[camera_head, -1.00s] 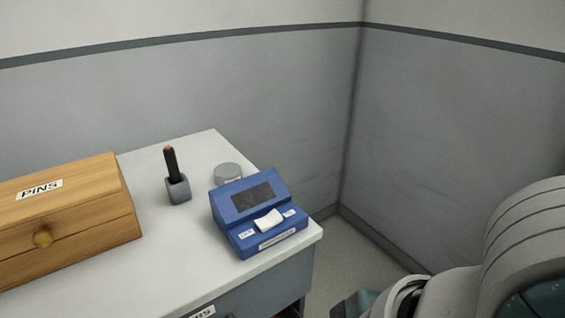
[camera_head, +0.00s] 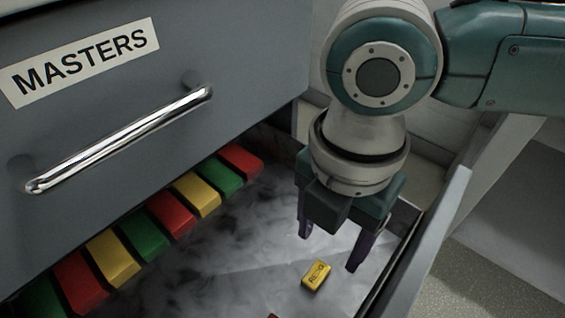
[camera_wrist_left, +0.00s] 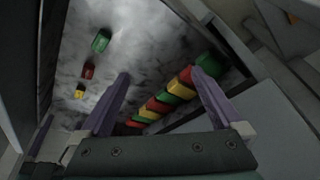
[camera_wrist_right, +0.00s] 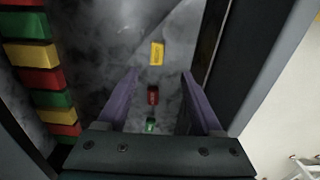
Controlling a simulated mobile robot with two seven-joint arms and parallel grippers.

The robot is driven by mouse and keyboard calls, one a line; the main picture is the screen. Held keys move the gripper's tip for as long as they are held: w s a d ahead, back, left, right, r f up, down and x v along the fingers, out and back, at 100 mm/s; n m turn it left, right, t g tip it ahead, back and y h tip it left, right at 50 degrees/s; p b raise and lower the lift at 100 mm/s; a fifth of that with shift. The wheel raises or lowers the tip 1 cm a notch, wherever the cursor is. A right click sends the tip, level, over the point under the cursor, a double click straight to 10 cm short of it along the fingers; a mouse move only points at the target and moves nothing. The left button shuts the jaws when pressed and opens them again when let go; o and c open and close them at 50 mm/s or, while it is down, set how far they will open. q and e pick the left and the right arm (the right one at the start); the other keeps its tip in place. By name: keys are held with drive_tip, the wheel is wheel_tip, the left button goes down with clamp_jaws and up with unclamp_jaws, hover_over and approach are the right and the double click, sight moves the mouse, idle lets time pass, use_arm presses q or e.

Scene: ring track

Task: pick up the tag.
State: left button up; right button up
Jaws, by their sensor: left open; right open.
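A small yellow tag with dark lettering (camera_head: 316,276) lies on the mottled grey floor of an open drawer. It also shows in the right wrist view (camera_wrist_right: 157,53) and the left wrist view (camera_wrist_left: 80,92). My right gripper (camera_head: 329,252) is open and empty over the drawer, pointing down, with its fingers close to the yellow tag but not around it. A loose red tag (camera_wrist_right: 153,95) and a loose green tag (camera_wrist_right: 151,125) lie in line with it. My left gripper (camera_wrist_left: 160,73) is open and empty, seen only in its wrist view, with the drawer floor beyond its fingers.
A row of red, yellow and green blocks (camera_head: 171,213) lies along the drawer's cabinet side. Above it is a grey front labelled MASTERS (camera_head: 85,60) with a metal handle (camera_head: 120,140). The drawer's wall (camera_head: 430,240) stands close right of my right gripper.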

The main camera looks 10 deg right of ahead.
drive_tip(key=b, duration=0.3)
hover_over(318, 271)
drive_tip(key=f, duration=0.4)
drive_tip(key=shift+s+d+f, duration=0.2)
drive_tip(key=shift+s+f, duration=0.1)
drive_tip(key=shift+f, duration=0.05)
use_arm(q)
wheel_tip(318, 271, down, 7)
drive_tip(key=b, duration=0.3)
drive_tip(key=shift+d+r, duration=0.1)
use_arm(e)
drive_tip(key=f, duration=0.5)
drive_tip(key=shift+w+a+f, duration=0.1)
drive_tip(key=shift+w+a, duration=0.05)
drive_tip(key=shift+w, duration=0.15)
use_arm(q)
drive_tip(key=shift+r, duration=0.1)
use_arm(e)
drive_tip(key=shift+c, duration=0.2)
clamp_jaws()
